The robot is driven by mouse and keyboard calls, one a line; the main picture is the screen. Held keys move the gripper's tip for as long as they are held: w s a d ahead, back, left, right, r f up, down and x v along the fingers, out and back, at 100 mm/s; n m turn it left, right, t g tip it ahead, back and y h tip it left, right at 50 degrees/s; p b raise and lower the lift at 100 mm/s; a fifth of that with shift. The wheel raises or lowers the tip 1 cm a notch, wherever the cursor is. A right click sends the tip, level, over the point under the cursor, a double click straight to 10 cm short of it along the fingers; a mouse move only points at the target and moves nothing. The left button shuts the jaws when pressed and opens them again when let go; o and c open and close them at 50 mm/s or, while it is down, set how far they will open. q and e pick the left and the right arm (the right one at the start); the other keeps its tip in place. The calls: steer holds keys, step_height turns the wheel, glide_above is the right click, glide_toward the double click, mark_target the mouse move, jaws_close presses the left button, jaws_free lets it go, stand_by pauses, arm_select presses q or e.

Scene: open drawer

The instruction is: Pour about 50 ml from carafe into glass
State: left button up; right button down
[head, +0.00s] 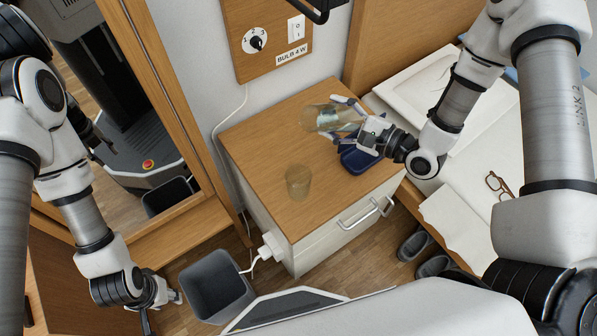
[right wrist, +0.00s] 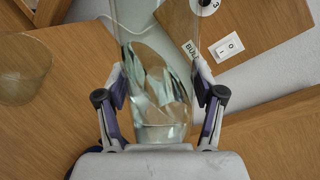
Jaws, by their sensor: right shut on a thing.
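The clear carafe (head: 318,117) is held above the wooden cabinet top by my right gripper (head: 347,115). It lies tilted, one end toward the left in the head view. Water shows inside it. In the right wrist view the carafe (right wrist: 152,85) sits between both fingers of my right gripper (right wrist: 160,100). The empty-looking glass (head: 298,183) stands upright on the cabinet top, below and left of the carafe in the head view. The glass (right wrist: 22,75) also shows at the left of the right wrist view. My left gripper (head: 166,308) hangs low at the left, fingers apart, empty.
A dark blue tray (head: 357,161) lies on the cabinet top (head: 255,140) below my right gripper. A grey bin (head: 213,285) stands on the floor left of the cabinet. A switch panel (head: 268,40) is on the wall behind. A bed-like surface with eyeglasses (head: 497,185) is at right.

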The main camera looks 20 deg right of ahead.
mark_target(343, 131)
steer(key=shift+w+d+n, duration=0.1)
steer(key=shift+d+n, duration=0.05)
steer(key=shift+n, duration=0.25)
steer(key=shift+w+d+f+n+h+b, duration=0.15)
steer(key=shift+f+n+b, duration=0.25)
steer(key=shift+f, duration=0.25)
steer(key=shift+w+d+f+n+h+b, duration=0.15)
steer(key=shift+f+n+b, duration=0.25)
steer(key=shift+f, duration=0.2)
steer(key=shift+s+r, duration=0.1)
steer(key=shift+r, duration=0.1)
steer(key=shift+n+p, duration=0.3)
steer(key=shift+n, duration=0.1)
steer(key=shift+n, duration=0.3)
steer(key=shift+s+a+f+n+h+b, duration=0.2)
steer(key=shift+a+f+n+h+b, duration=0.15)
steer(key=shift+f+n+b, duration=0.35)
steer(key=shift+w+d, duration=0.35)
steer(key=shift+d, duration=0.05)
steer(key=shift+f, duration=0.1)
stand_by(0.9)
